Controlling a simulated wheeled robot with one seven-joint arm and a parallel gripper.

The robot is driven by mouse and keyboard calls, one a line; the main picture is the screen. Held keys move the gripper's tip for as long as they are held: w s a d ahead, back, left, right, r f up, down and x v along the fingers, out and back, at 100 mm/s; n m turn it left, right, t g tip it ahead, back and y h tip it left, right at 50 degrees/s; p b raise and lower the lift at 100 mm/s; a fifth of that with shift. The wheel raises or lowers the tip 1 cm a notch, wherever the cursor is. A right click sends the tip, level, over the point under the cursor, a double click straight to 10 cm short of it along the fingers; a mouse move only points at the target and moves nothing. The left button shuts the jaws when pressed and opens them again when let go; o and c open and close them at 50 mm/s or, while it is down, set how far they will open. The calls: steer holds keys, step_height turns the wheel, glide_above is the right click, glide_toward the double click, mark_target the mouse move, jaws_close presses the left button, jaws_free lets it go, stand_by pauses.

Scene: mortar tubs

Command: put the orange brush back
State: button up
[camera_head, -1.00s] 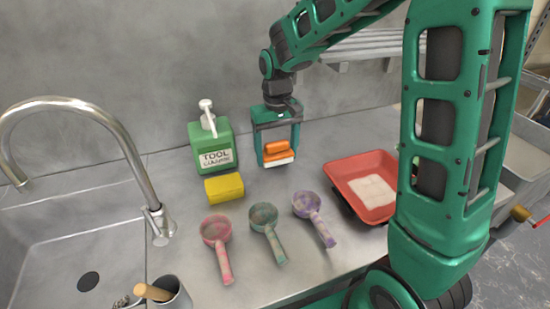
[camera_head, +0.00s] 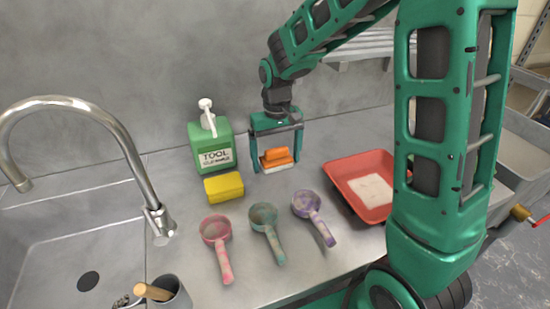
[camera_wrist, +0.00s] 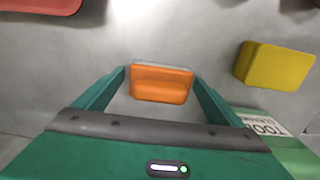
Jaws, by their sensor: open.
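The orange brush (camera_head: 276,156) with pale bristles underneath stands on the steel counter near the back wall. My gripper (camera_head: 277,165) is above and around it, with one finger on each side. In the wrist view the orange brush (camera_wrist: 160,84) lies between the two fingertips of my gripper (camera_wrist: 160,80). The jaws are open, and a gap shows at least on the brush's left side. The bristles are mostly hidden from the wrist view.
A green tool cleaner bottle (camera_head: 211,146) and a yellow sponge (camera_head: 224,187) stand left of my gripper. Pink (camera_head: 217,247), green (camera_head: 267,231) and purple (camera_head: 314,216) scoops lie in front. A red tray (camera_head: 366,187) is at right, a sink (camera_head: 80,255) at left.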

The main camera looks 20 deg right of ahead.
mark_target(277, 149)
step_height(277, 149, up, 12)
steer(key=shift+f, duration=0.1)
stand_by(0.7)
steer(key=s+d+f+m, duration=0.1)
steer(key=s+d+m, duration=0.1)
steer(key=s+d, duration=0.3)
steer(key=s+d+f+m, duration=0.1)
steer(key=s+d, duration=0.5)
steer(key=s, duration=0.8)
steer(key=s+d+f+m, duration=0.2)
steer(key=s+d, duration=0.4)
steer(key=s, duration=0.4)
steer(key=shift+s+d+f+m, duration=0.1)
steer(key=shift+s+d+m, duration=0.1)
steer(key=shift+m, duration=0.5)
steer(key=shift+w+f, duration=0.35)
steer(key=shift+w, duration=0.45)
steer(key=shift+s+r, duration=0.1)
steer(key=shift+s, duration=0.05)
